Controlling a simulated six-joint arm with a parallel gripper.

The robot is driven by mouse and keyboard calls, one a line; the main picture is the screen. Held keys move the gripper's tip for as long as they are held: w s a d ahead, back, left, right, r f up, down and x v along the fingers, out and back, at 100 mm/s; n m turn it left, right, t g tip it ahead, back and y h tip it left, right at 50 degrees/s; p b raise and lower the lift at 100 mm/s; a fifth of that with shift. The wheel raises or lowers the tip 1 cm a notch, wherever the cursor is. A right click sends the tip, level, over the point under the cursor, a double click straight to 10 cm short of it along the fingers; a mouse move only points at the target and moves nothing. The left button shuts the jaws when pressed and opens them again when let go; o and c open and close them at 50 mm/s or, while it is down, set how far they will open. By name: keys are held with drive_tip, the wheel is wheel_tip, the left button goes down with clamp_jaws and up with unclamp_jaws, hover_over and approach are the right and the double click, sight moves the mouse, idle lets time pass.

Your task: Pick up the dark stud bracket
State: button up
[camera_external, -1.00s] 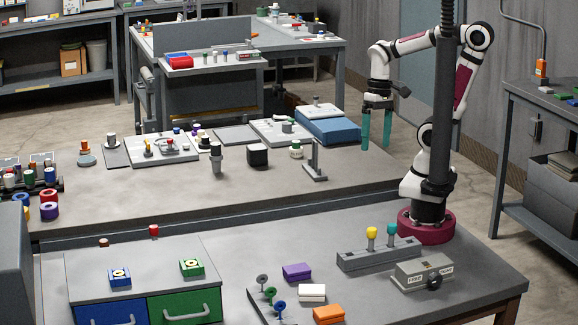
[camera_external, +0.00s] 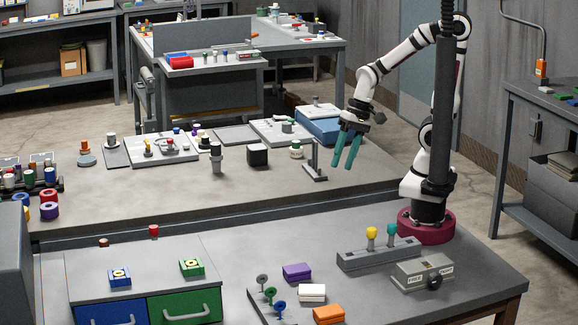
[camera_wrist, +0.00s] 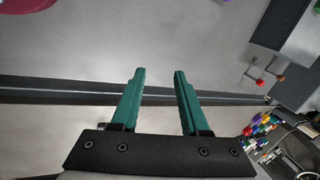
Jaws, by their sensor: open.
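A dark grey bracket (camera_external: 315,172) with a thin upright post on a flat foot stands at the right part of the rear bench; it appears to be the stud bracket. My gripper (camera_external: 344,167) hangs tilted in the air just right of it in the picture, with its teal fingers pointing down and left. The fingers are apart with nothing between them. In the wrist view my gripper (camera_wrist: 159,72) also shows open and empty, over the bench gap. I cannot make out the bracket in the wrist view.
A black block (camera_external: 257,155), a grey post (camera_external: 216,160) and a small green-and-white part (camera_external: 296,150) stand left of the bracket. A blue box (camera_external: 318,125) lies behind. The front bench holds a grey block with yellow and teal knobs (camera_external: 372,258).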

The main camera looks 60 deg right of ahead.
drive_tip(key=w+a+f+m+t+h, duration=0.1)
drive_tip(key=w+f+m+t+h, duration=0.2)
drive_tip(key=w+f, duration=0.5)
drive_tip(key=d+f+m+h, duration=0.1)
drive_tip(key=d+h, duration=0.1)
drive_tip(key=w+d+f+m+t+h, duration=0.1)
drive_tip(key=d+h, duration=0.1)
drive_tip(key=d, duration=0.1)
drive_tip(key=w+d+f+m+t+h, duration=0.1)
drive_tip(key=d+f+h, duration=0.1)
drive_tip(key=d, duration=0.1)
drive_tip(key=shift+w+m, duration=0.25)
drive_tip(key=shift+m, duration=0.15)
drive_tip(key=s+d+t+h, duration=0.1)
drive_tip(key=d+h, duration=0.2)
drive_tip(key=n+t+h, duration=0.4)
drive_tip(key=h, duration=0.1)
approach(317, 145)
drive_tip(key=x, duration=1.2)
drive_tip(key=shift+r, duration=0.1)
clamp_jaws()
